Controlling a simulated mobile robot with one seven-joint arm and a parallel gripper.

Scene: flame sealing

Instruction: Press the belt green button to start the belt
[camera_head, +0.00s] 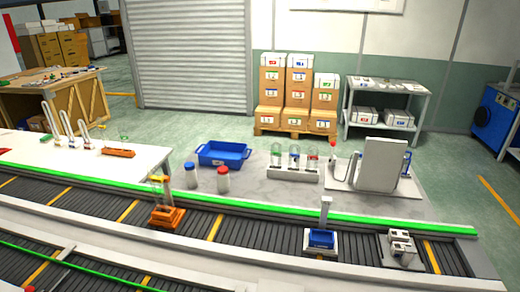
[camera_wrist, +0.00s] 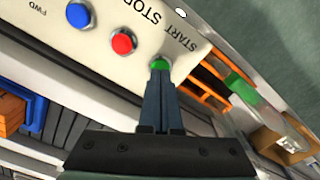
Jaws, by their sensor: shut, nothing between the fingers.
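In the wrist view a pale control panel (camera_wrist: 95,50) carries a green button (camera_wrist: 160,63) beside the word START. My gripper (camera_wrist: 161,76) is shut and empty, its fingers together and pointing at the green button. The fingertips overlap the button's near edge; I cannot tell whether they touch or press it. The belt (camera_head: 270,235) runs across the head view with an orange carrier (camera_head: 167,217), a blue bin on a carrier (camera_head: 321,239) and a white item (camera_head: 400,248) on it. The panel and my gripper do not show in the head view.
On the panel, a red button (camera_wrist: 122,42) by STOP and a blue button (camera_wrist: 79,14) by FWD lie left of the green one. Orange parts (camera_wrist: 200,85) lie to the right, beyond the panel. A blue tray (camera_head: 222,153) stands behind the belt.

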